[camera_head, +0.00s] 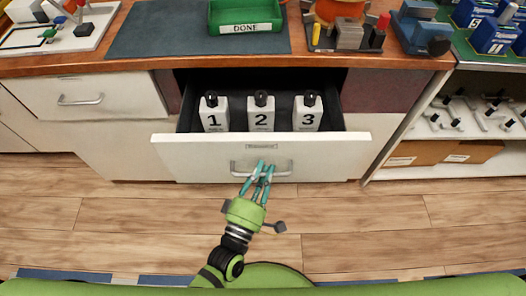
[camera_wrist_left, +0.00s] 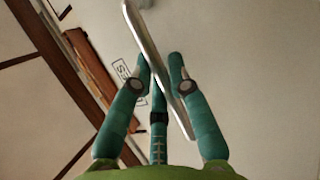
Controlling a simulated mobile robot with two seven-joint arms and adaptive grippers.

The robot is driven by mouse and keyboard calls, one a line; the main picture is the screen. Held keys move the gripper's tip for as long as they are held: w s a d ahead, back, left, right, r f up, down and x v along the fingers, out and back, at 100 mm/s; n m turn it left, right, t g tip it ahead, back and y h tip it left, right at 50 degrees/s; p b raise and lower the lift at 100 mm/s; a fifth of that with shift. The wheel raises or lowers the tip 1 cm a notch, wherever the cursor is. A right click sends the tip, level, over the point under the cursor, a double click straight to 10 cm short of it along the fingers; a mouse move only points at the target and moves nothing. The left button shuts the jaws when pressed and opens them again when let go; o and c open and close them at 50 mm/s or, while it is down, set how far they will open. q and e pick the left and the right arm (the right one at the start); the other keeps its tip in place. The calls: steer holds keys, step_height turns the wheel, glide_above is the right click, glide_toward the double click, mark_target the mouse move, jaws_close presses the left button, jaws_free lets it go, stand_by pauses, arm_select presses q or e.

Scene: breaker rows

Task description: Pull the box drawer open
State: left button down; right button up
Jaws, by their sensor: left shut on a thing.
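The box drawer (camera_head: 185,151) is pulled out from the cabinet under the worktop. Three white boxes numbered 1 (camera_head: 214,113), 2 (camera_head: 261,112) and 3 (camera_head: 307,113) stand upright in it. Its metal bar handle (camera_head: 283,172) is on the front panel. My left gripper (camera_head: 260,168) is shut on this handle, and the handle bar (camera_wrist_left: 146,45) runs between its teal fingers (camera_wrist_left: 160,75) in the left wrist view. My right gripper is not in view.
A closed drawer (camera_head: 110,98) is at the left. On the worktop are a green DONE tray (camera_head: 245,14) and, at the right, several tools and fixtures. Open shelves (camera_head: 470,115) stand at the right. The wooden floor (camera_head: 370,225) before the drawer is clear.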

arm_select(q)
steer(key=shift+s+p, duration=0.35)
steer(key=shift+s, duration=1.85)
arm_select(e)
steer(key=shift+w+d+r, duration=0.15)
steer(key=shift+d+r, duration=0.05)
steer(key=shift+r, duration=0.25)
arm_select(q)
steer(key=c, duration=1.1)
jaws_free()
steer(key=shift+c, duration=0.2)
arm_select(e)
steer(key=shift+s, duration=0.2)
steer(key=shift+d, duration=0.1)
arm_select(q)
steer(key=v, duration=1.2)
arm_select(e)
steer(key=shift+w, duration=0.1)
